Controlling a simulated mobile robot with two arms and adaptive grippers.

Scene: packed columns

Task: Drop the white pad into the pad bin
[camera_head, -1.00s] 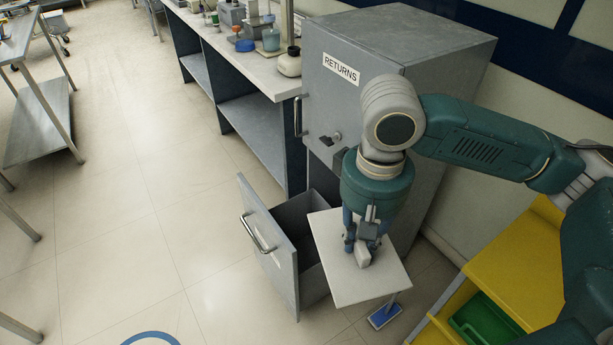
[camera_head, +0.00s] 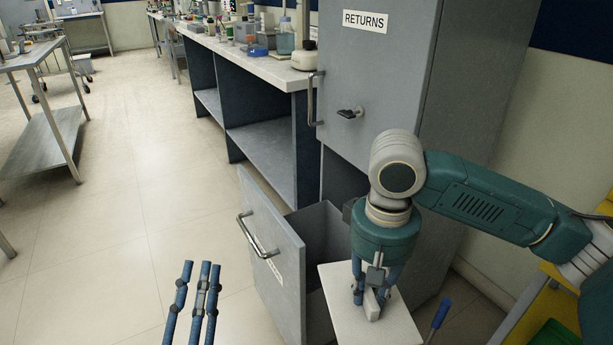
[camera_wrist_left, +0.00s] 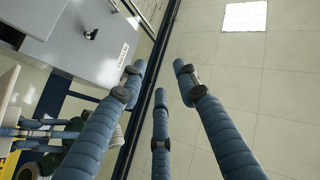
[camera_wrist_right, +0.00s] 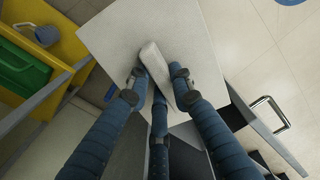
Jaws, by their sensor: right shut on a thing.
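My right gripper (camera_head: 368,295) points down over a white square board and is shut on a small white block-like pad (camera_head: 372,304). The pad also shows between the fingers in the right wrist view (camera_wrist_right: 154,62). I cannot tell whether the pad touches the board (camera_head: 338,285). A grey open drawer-like bin (camera_head: 312,228) stands just left of the board, tilted out of the cabinet; its front label is not readable, so I cannot confirm it is the pad bin. My left gripper (camera_head: 199,268) is open and empty over the floor, left of the bin.
The grey cabinet (camera_head: 378,75) marked RETURNS rises behind the bin. A counter (camera_head: 262,70) with lab items runs to its left. A yellow unit (camera_wrist_right: 52,28) with a green container (camera_wrist_right: 22,72) stands beside the board.

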